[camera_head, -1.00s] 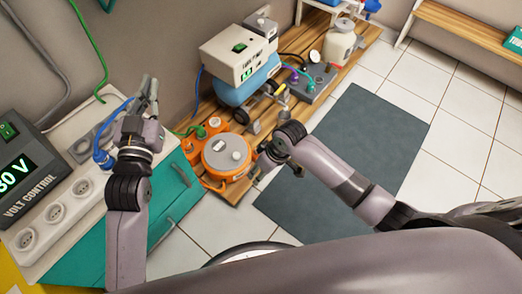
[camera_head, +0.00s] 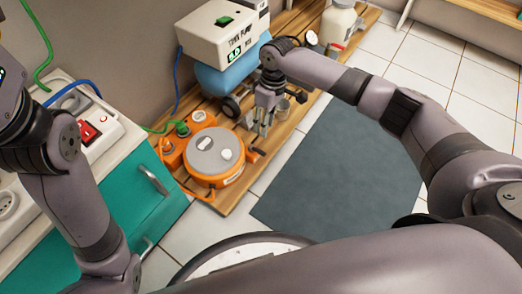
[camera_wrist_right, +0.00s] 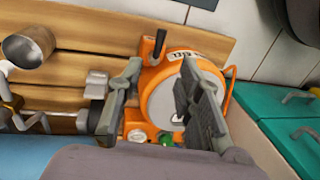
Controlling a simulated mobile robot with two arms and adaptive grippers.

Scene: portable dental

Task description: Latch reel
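The orange reel (camera_head: 212,155) with a grey round top sits on the wooden platform, left of my right gripper. A black lever (camera_head: 256,151) stands out at its right side. My right gripper (camera_head: 262,124) points down, apart from the reel's disc. In the right wrist view, the open fingers (camera_wrist_right: 162,64) frame the reel (camera_wrist_right: 160,104), with nothing seen between them; the black lever (camera_wrist_right: 159,43) stands just beyond the tips. Whether a finger touches the reel cannot be told. My left arm shows at the left edge, its gripper out of view.
A white pump box (camera_head: 222,42) on a blue tank (camera_head: 215,83) stands behind the reel. A metal cup (camera_wrist_right: 28,47) is near the gripper. A teal cabinet (camera_head: 140,205) is at left, with a red switch (camera_head: 90,130) above. A dark mat (camera_head: 340,180) lies on clear floor.

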